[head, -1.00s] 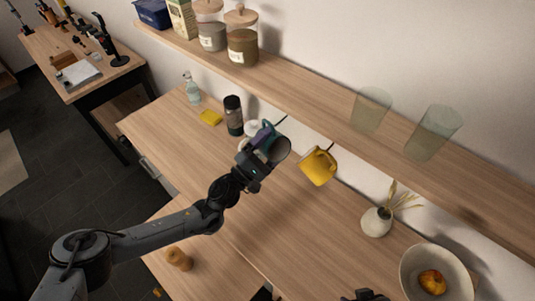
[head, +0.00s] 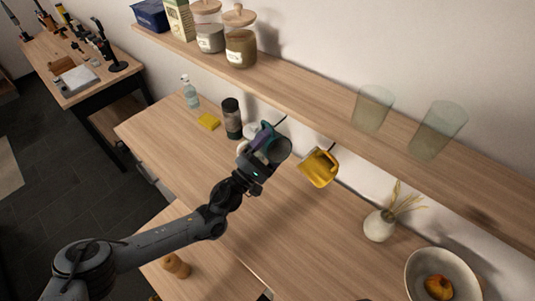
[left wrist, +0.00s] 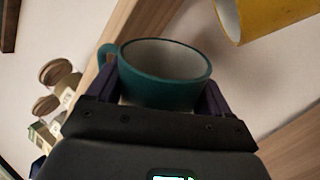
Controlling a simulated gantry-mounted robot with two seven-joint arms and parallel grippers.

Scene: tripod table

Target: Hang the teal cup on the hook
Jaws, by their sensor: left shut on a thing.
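My left gripper (head: 262,158) is shut on the teal cup (head: 266,134) and holds it in the air just below the shelf's front edge. In the left wrist view, the teal cup (left wrist: 165,85) sits between the two fingers, its rim toward the camera and its handle (left wrist: 106,54) at the left. A thin dark hook (head: 281,119) shows under the shelf, just above and right of the cup in the head view. The cup and hook look apart, but their depth is hard to judge. My right gripper is not clearly in view.
A yellow cup (head: 319,168) hangs from another hook to the right, close to my left gripper; it also shows in the left wrist view (left wrist: 272,16). The shelf (head: 310,95) holds jars and glasses. A dark bottle (head: 232,118) and yellow sponge (head: 208,121) stand on the counter.

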